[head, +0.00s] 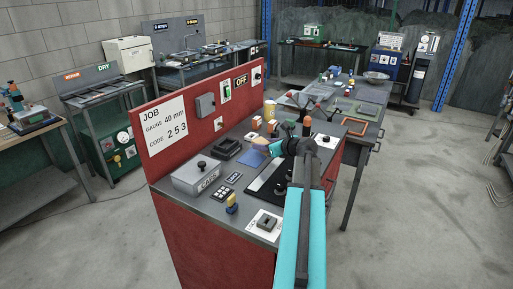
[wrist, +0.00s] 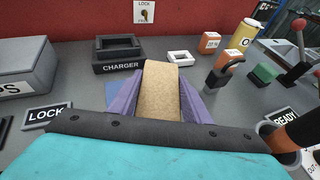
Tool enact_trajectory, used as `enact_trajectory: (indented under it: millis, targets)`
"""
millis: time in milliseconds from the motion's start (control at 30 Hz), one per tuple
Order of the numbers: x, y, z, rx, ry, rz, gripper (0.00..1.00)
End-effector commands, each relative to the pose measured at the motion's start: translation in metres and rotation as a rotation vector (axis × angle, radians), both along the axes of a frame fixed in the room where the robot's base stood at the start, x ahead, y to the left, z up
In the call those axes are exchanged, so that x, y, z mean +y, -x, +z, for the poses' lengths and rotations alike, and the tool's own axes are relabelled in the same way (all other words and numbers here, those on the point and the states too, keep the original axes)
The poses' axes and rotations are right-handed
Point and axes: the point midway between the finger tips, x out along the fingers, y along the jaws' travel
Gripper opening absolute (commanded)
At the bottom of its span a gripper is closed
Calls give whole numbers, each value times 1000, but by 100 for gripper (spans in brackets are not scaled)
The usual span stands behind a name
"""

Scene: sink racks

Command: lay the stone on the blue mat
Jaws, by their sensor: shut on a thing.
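The stone is a tan, speckled block (wrist: 161,88) in the wrist view, pointing away from me between the fingers. In the head view it shows as a small tan patch (head: 261,141). My gripper (wrist: 162,98) is shut on it, with a purple finger along each side. In the head view my gripper (head: 272,147) is over the bench top. The blue mat (wrist: 115,92) shows in part beside the left finger; the finger and stone hide the rest. It also shows in the head view (head: 249,158). I cannot tell whether the stone touches the mat.
A black charger tray (wrist: 118,56) stands behind and left of the stone. A white square frame (wrist: 180,57), an orange block (wrist: 209,42), a yellow cylinder (wrist: 244,36) and an orange-topped handle (wrist: 226,64) stand to the right. A grey box (wrist: 30,68) is at left.

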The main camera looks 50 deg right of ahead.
Motion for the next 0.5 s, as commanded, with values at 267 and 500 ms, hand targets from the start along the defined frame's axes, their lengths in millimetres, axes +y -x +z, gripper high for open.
enact_trajectory:
  millis: [267,500]
  targets:
    - [4,-29,-1,-2,-1,1,9]
    - [5,-29,-2,-2,0,1,9]
